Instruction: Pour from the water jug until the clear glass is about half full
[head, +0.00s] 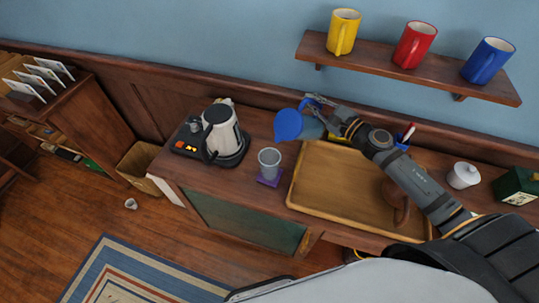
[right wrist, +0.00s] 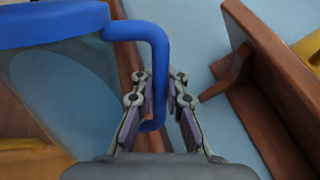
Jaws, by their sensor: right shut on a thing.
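The water jug, with a blue top (head: 288,124) and clear body, is held up above the counter. It appears tilted, its top toward the left. My right gripper (head: 322,108) is shut on its blue handle, which fills the space between the fingers in the right wrist view (right wrist: 157,60). The clear glass (head: 269,158) stands upright on a purple coaster (head: 269,180), below and slightly left of the jug's top. I see no stream between them, and the water level in the glass is too small to tell. My left gripper is not in view.
A kettle (head: 221,133) on a black base stands left of the glass. A wooden tray (head: 335,205) lies to the right under my right arm. A white lidded pot (head: 463,175) stands farther right. A wall shelf (head: 440,76) with three mugs hangs above.

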